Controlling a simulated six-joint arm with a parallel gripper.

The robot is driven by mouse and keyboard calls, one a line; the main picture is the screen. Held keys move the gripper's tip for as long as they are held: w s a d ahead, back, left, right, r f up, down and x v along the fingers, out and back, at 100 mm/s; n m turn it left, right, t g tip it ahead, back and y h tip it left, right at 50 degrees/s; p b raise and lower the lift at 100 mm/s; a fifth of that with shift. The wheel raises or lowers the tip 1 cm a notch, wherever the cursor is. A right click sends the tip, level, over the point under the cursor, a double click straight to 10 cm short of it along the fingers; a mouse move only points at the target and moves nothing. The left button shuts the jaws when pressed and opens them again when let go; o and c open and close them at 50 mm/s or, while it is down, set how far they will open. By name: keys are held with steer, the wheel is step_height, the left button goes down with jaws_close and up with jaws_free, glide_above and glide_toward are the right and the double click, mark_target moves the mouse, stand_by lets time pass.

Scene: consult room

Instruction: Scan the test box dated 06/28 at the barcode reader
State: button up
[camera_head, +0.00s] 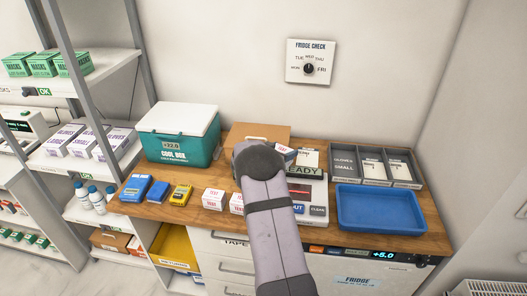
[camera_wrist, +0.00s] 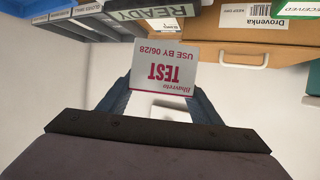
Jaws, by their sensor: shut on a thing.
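My gripper (camera_wrist: 163,88) is shut on a white test box (camera_wrist: 166,62) with magenta print reading "TEST" and "USE BY 06/28"; its text is upside down in the wrist view. In the head view the box (camera_head: 287,152) shows just past the end of my arm, which hides the fingers. The barcode reader (camera_head: 318,189) stands on the counter below and right of the box. Its display reads "READY" (camera_head: 303,171), and this also shows in the wrist view (camera_wrist: 144,15). The box appears held up and apart from the reader.
Two other test boxes (camera_head: 213,199) stand left of my arm, the second partly hidden by it. A blue tray (camera_head: 378,228) and a grey divided organiser (camera_head: 405,182) lie to the right. A teal cool box (camera_head: 172,149), a yellow device (camera_head: 181,194) and blue ones stand left.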

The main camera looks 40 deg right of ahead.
steer(key=s+d+r+m+g, duration=0.25)
steer(key=s+m+g, duration=0.2)
steer(key=s, duration=0.35)
steer(key=shift+n+h, duration=0.25)
steer(key=shift+h, duration=0.15)
step_height(320, 180, down, 9)
steer(key=b, duration=0.8)
steer(key=shift+r, duration=0.2)
step_height(320, 180, up, 9)
steer(key=p, duration=0.9)
steer(key=shift+d, duration=0.2)
